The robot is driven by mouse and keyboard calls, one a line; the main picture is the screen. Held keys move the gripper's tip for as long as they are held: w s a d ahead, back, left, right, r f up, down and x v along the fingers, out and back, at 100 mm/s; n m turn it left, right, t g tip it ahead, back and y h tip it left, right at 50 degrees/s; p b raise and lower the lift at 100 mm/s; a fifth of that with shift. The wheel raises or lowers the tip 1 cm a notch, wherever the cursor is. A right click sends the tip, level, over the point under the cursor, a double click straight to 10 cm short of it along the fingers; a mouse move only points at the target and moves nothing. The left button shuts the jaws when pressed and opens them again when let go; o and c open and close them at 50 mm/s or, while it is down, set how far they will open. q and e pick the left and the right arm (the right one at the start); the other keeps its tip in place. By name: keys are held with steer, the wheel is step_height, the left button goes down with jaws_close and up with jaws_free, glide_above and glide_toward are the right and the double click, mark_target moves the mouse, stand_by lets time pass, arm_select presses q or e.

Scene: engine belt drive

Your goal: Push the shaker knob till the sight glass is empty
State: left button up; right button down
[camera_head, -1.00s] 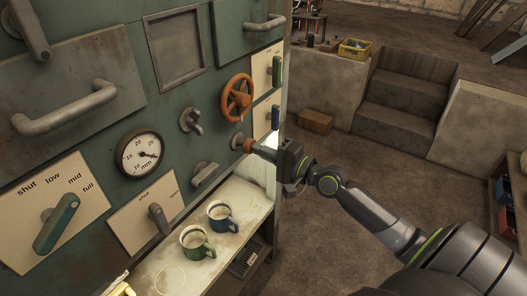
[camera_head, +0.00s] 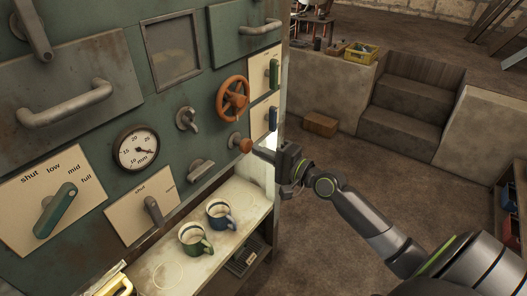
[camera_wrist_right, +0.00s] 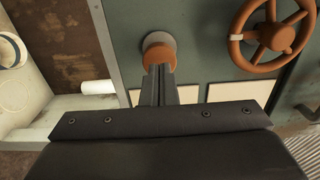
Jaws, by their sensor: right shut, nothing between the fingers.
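The shaker knob, a round orange knob (camera_head: 246,145), sticks out of the green panel below the orange handwheel. In the right wrist view the knob (camera_wrist_right: 159,51) sits in front of a grey round collar. My right gripper (camera_head: 259,151) is shut and empty, with its fingertips at the knob's front face. In the right wrist view the fingertips (camera_wrist_right: 159,72) overlap the knob's lower edge; they look in contact, but a small gap cannot be ruled out. I cannot make out a sight glass or its level for certain. My left gripper is not in view.
The orange handwheel (camera_head: 233,98) and a grey tap (camera_head: 187,119) are close to the knob. A green mug (camera_head: 195,240) and a blue mug (camera_head: 221,214) stand on the shelf below. A yellow object (camera_head: 121,287) shows at the bottom left. Open floor lies right of the panel.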

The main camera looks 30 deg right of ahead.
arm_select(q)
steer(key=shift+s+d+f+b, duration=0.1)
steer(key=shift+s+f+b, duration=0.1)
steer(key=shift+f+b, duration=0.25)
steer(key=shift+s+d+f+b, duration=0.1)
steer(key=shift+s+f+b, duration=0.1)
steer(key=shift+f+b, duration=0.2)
arm_select(e)
steer(key=v, duration=1)
steer(key=shift+s, duration=0.25)
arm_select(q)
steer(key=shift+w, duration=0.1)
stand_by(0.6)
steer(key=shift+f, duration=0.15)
arm_select(e)
steer(key=shift+v, duration=1.25)
steer(key=shift+w, duration=0.15)
